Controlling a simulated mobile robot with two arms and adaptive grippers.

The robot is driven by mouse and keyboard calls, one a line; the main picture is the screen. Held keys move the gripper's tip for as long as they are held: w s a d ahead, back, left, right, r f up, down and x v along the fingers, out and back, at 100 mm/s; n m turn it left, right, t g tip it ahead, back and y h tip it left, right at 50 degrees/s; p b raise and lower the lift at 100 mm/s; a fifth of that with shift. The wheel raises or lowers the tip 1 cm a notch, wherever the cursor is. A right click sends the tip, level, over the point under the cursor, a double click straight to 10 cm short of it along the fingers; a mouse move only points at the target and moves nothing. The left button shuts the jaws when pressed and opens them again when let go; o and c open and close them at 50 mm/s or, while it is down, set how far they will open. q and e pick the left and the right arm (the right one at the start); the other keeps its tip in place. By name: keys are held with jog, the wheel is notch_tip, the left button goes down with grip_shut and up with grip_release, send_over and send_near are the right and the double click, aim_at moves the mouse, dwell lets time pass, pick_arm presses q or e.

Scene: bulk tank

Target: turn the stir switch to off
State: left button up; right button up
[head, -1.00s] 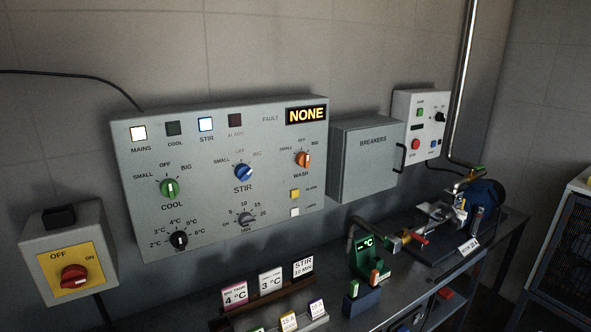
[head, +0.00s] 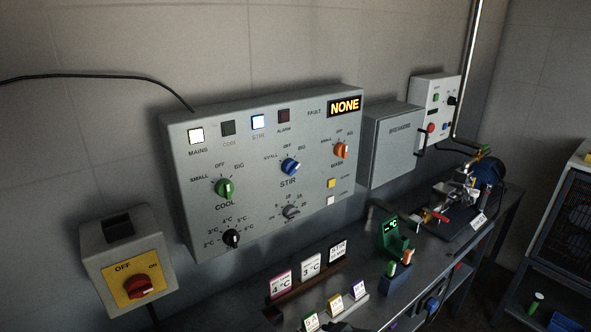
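The stir switch (head: 290,167) is a blue rotary knob in the middle of the grey control panel (head: 262,225). SMALL, OFF and BIG are printed around it and STIR below it. The view is too coarse to tell surely which mark its pointer is at. The STIR lamp (head: 258,122) above it is lit blue-white.
A green COOL knob (head: 224,188) and an orange WASH knob (head: 341,150) flank the switch. A red main switch (head: 140,287) is at lower left. Cards on stands (head: 311,268) and a green thermometer (head: 393,236) are on the bench below. The wall-side space before the panel looks clear.

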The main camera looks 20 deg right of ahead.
jog(key=w+d+r+m+t+y, duration=0.15)
jog(key=w+r+t, duration=0.35)
jog(key=w+r, duration=0.85)
jog(key=m+t, duration=0.3)
jog(key=t, duration=0.1)
send_near(294, 171)
jog(key=shift+y, duration=0.35)
jog(key=p+x, duration=0.2)
jog(key=x, duration=0.7)
jog(key=shift+d+p, duration=0.15)
jog(key=shift+p, duration=0.15)
pick_arm(q)
jog(key=shift+w+a+r, duration=0.1)
jog(key=shift+a+r, duration=0.2)
jog(key=shift+r, duration=0.4)
jog(key=shift+w+a+r, duration=0.1)
jog(key=shift+a+r, duration=0.2)
jog(key=shift+r, duration=0.35)
pick_arm(e)
jog(key=shift+w+f, duration=0.1)
jog(key=shift+w, duration=0.3)
